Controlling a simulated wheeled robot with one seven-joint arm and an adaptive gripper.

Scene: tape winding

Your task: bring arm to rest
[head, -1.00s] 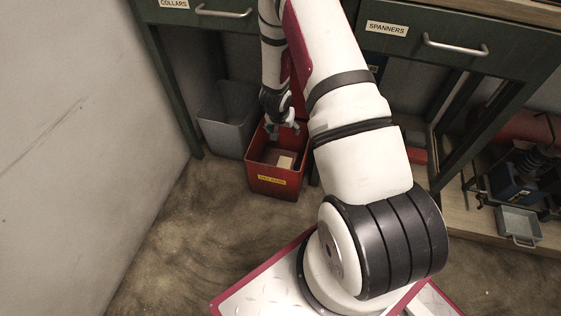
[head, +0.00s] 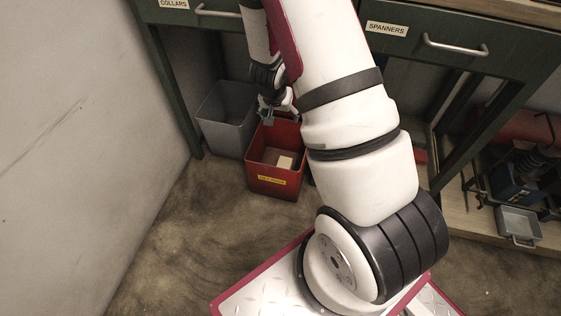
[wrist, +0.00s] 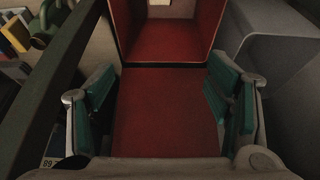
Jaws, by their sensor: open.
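My gripper (head: 281,114) is above the back part of the red bin (head: 275,183) in the head view. In the wrist view, my gripper (wrist: 162,105) is open, its two green-padded fingers spread wide with nothing between them. The red bin (wrist: 168,115) lies beyond the fingers, its red wall filling the gap. A small pale block (head: 285,162) lies inside the bin. My arm bends down from the upper middle of the head view and hides part of the bench.
A grey bin (head: 226,120) stands left of the red one. A green bench with drawers (head: 441,48) is behind. A lower shelf at right holds a grey tray (head: 519,225) and a vise-like tool. The floor in front of the bins is clear.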

